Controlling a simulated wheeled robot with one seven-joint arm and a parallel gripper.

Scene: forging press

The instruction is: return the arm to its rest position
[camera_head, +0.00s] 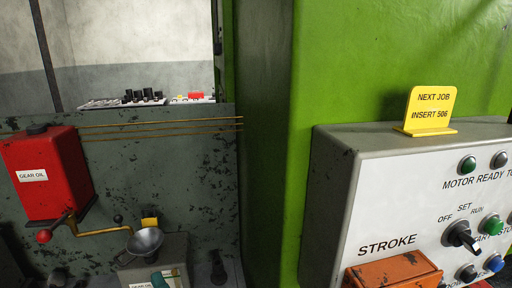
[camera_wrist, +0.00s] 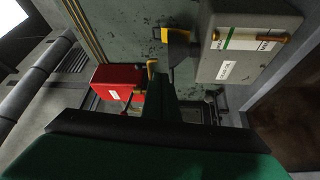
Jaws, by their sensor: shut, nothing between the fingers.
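My gripper (camera_wrist: 160,82) shows in the wrist view as dark green, narrow fingers pointing up the picture from a broad black and green body along the bottom edge. The fingers look closed together and hold nothing. In the wrist view they lie in front of the gap between the red gear oil box (camera_wrist: 119,82) and the grey labelled box (camera_wrist: 245,45). How far they are from either one I cannot tell.
In the head view the red gear oil tank (camera_head: 45,165), its brass pipe (camera_head: 100,232) and a metal funnel (camera_head: 145,242) stand at left. A green press column (camera_head: 340,60) rises centre. The STROKE control panel (camera_head: 400,205) and an orange box (camera_head: 395,272) are at right.

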